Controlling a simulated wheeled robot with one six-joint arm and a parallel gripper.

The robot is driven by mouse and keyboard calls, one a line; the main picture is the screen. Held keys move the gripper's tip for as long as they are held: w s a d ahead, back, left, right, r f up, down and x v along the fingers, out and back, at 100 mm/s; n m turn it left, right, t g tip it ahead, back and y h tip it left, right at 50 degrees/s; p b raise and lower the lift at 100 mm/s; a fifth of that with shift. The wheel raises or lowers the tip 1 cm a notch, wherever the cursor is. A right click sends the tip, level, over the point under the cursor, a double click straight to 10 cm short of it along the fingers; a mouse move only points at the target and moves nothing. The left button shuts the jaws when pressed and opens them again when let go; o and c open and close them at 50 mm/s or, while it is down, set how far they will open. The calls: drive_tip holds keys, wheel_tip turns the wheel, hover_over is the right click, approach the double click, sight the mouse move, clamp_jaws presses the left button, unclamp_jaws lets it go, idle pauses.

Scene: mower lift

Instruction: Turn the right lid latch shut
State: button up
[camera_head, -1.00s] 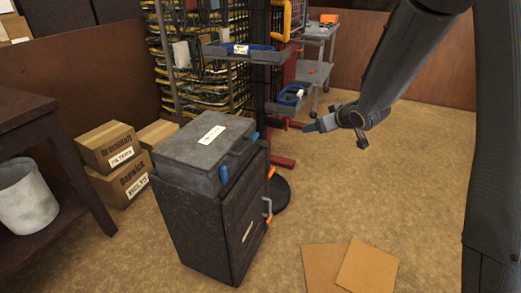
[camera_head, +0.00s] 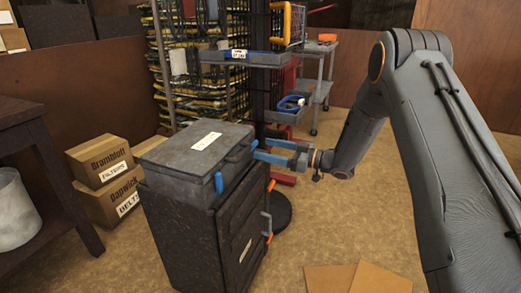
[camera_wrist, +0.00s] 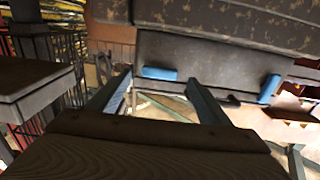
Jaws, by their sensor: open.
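The grey case (camera_head: 185,150) has a closed-looking lid and sits on the dark cabinet (camera_head: 190,235). Its right lid latch (camera_head: 254,144) is a small blue tab at the right end of the front. In the wrist view, which looks upside down, the right latch (camera_wrist: 158,73) lies sideways between my fingers. The left latch (camera_head: 219,182) is blue and hangs down; it also shows in the wrist view (camera_wrist: 270,88). My gripper (camera_head: 262,149) is open, its fingers pointing at the right latch from the right. Whether they touch it, I cannot tell.
The cabinet door has an orange-ended handle (camera_head: 267,222). A rack with trays (camera_head: 243,58) and a dark post stand close behind the case. Boxes (camera_head: 102,163) stand at left.

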sight(255, 146)
drive_tip(key=shift+x, duration=1.6)
drive_tip(key=c, duration=1)
drive_tip(key=shift+c, duration=0.2)
